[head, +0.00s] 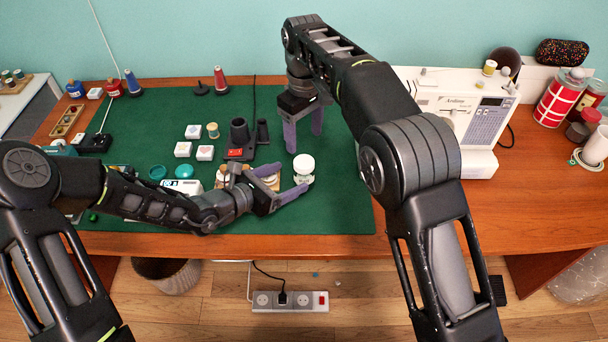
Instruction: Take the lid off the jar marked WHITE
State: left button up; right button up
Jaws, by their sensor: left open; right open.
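A small jar (304,180) with a round white lid (304,164) on it stands upright on the green mat. Dark lettering shows on its front, too small to read surely. My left gripper (294,180) is open, its purple fingers pointing right at the jar's lower left side; I cannot tell whether they touch it. My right gripper (304,144) is open and points down, its fingertips just behind and above the lid in the picture. Nothing is held in either gripper.
The green mat (340,200) covers the table's left and middle. A sewing machine (460,110) stands to the right, partly behind my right arm. White blocks (183,149), a thread spool (213,130) and a dark device (239,140) lie left of the jar.

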aim_at(297, 174)
pick_arm(q)
jog(key=x, duration=0.7)
jog(key=shift+c, duration=0.6)
grip_shut()
dwell(0.4)
